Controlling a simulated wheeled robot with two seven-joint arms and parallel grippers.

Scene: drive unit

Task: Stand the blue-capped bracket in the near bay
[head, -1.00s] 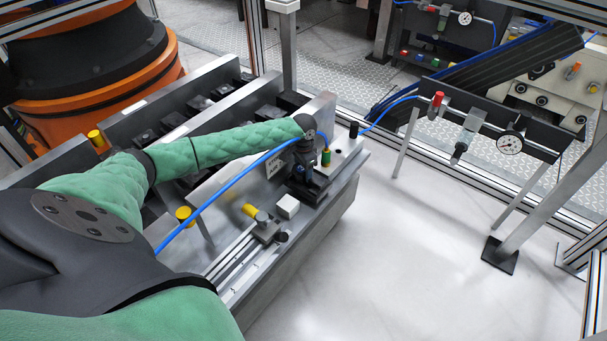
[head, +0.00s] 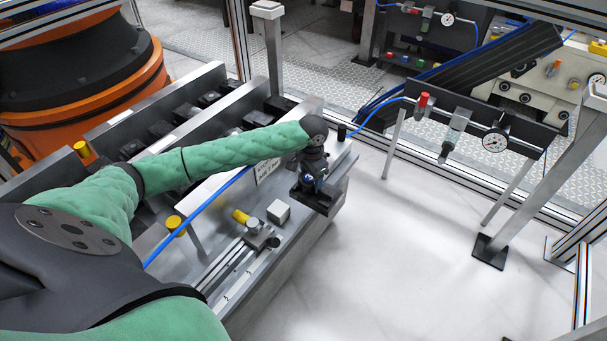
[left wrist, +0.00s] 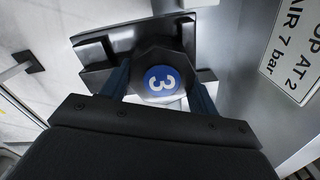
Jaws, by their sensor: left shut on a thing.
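The blue-capped bracket is a dark, wide-based piece. It shows below my left gripper (head: 312,181) in the head view, at the front right edge of the grey metal fixture (head: 228,262). In the left wrist view its round blue cap (left wrist: 162,83), marked 3, lies between the fingers, and its black base (left wrist: 110,47) reaches out beyond them. My left gripper is shut on the bracket. I cannot tell whether the base touches the fixture. I cannot tell which opening is the near bay. My right gripper is out of view.
A white cube (head: 278,211) and a yellow-tipped clamp (head: 241,216) are left of the bracket. A blue hose (head: 199,209) runs behind my arm. Yellow knobs (head: 175,224) stand on the fixture. The pale floor (head: 382,250) to the right is clear up to the gauge stand (head: 495,142).

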